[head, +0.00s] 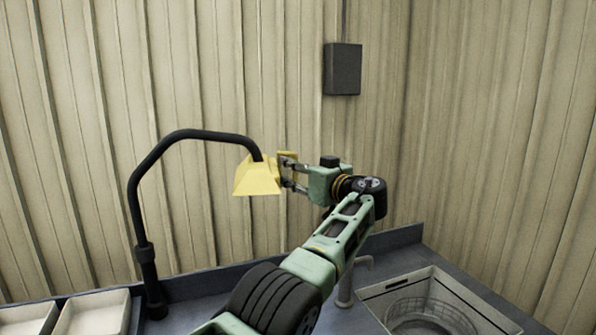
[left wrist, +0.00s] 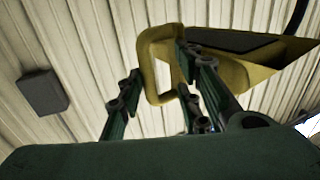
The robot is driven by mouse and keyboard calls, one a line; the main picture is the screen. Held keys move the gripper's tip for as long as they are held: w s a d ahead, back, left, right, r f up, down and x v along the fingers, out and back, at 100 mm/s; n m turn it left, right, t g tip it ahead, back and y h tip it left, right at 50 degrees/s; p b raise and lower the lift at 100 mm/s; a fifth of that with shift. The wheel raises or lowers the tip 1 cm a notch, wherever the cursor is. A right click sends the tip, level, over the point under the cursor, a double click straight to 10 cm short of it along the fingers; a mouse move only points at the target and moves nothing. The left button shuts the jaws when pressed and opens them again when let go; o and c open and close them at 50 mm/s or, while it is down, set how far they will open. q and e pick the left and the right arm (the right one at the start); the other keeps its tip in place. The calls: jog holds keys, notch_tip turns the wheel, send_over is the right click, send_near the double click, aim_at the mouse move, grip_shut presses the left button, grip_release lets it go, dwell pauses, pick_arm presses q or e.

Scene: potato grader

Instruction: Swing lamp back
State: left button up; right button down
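The lamp has a yellow shade (head: 257,178) hanging from a black bent arm (head: 190,135) on an upright post (head: 148,262) at the left. A yellow handle loop (left wrist: 152,65) stands out from the shade's side. My left gripper (head: 287,174) is at the handle, to the right of the shade. In the left wrist view its fingers (left wrist: 160,72) are apart, with a bar of the handle between them and a gap showing beside it. The shade also fills the upper right of that view (left wrist: 250,72). My right gripper is not in view.
White trays (head: 95,312) stand at the lower left of the grey-blue worktop. A basin with a wire basket (head: 430,305) and a grey tap (head: 346,290) are at the lower right. A dark box (head: 342,69) is on the ribbed wall. The air around the lamp looks free.

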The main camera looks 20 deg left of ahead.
pick_arm(q)
jog(key=v, duration=1.2)
jog(key=shift+f, duration=0.15)
